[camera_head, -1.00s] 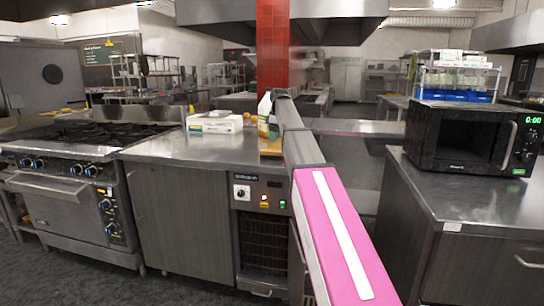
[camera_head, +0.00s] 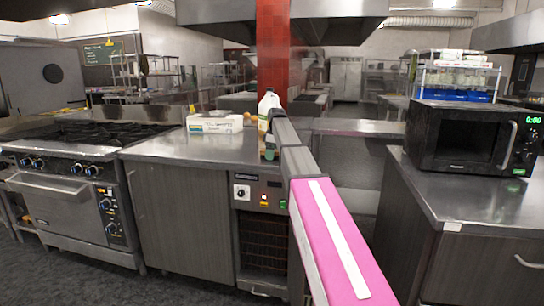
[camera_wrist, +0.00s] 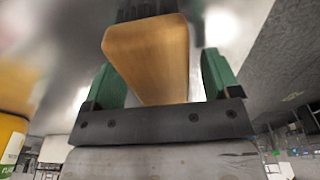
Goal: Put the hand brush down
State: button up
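The hand brush (camera_wrist: 155,60) shows in the wrist view as a pale wooden block with dark bristles at its far edge. It lies between the two green fingers of my gripper (camera_wrist: 160,75). The fingers are apart, with a clear gap between the wood and the right finger; the left finger overlaps or touches the wood's edge. What the bristles rest on is hard to tell. In the head view, a green part of my gripper (camera_head: 270,148) shows low over the steel counter (camera_head: 190,150), beside the white bottle; my arm hides the rest, and the brush is not visible there.
A white bottle (camera_head: 266,106) and small brown items (camera_head: 250,117) stand near my gripper. A white box (camera_head: 215,122) stands farther left on the counter. A stove (camera_head: 80,150) is at left, and a microwave (camera_head: 465,138) is on the right counter. The counter's front middle is clear.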

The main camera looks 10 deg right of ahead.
jog(key=c, duration=1)
jog(key=shift+r, duration=0.1)
